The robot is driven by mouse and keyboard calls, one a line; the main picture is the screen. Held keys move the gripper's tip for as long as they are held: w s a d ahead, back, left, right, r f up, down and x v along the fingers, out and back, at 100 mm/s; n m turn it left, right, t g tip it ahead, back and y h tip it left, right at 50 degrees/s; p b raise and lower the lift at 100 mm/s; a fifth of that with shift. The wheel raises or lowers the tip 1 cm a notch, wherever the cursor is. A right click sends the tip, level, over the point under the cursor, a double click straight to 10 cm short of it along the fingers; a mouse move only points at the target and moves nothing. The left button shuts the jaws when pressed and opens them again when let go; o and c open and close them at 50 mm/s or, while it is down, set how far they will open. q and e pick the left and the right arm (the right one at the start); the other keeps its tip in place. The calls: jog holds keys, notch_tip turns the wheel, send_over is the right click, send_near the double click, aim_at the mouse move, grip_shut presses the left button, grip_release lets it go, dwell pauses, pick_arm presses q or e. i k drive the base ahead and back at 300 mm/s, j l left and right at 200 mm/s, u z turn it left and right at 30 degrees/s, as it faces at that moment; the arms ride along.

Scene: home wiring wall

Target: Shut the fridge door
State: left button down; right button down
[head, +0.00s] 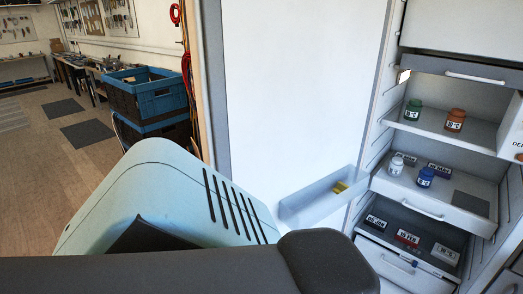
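The fridge stands open at the right of the head view. Its door (300,90) is a tall white panel in the middle, with a grey edge on its left and its inner face toward me. A clear door bin (322,196) low on it holds a small yellow item. The fridge interior (440,150) shows shelves and drawers with bottles and small labelled boxes. Neither of my grippers is in view. A dark part of my arm crosses the bottom of the picture and hides the door's lower part.
A green bottle (413,109), an orange bottle (455,120) and a blue bottle (426,177) stand on the shelves. Blue and black crates (150,92) are stacked left of the door. Workbenches line the far wall. The wooden floor at left has open room.

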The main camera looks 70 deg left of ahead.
aim_at(285, 90)
jog(key=k+j, duration=0.55)
jog(key=k, duration=0.2)
jog(key=k+j, duration=0.2)
jog(key=j, duration=0.2)
jog(key=k+j, duration=0.2)
jog(key=j, duration=1.15)
jog(key=i+j, duration=0.1)
jog(key=j, duration=0.4)
jog(key=i+j, duration=0.1)
jog(key=j, duration=0.45)
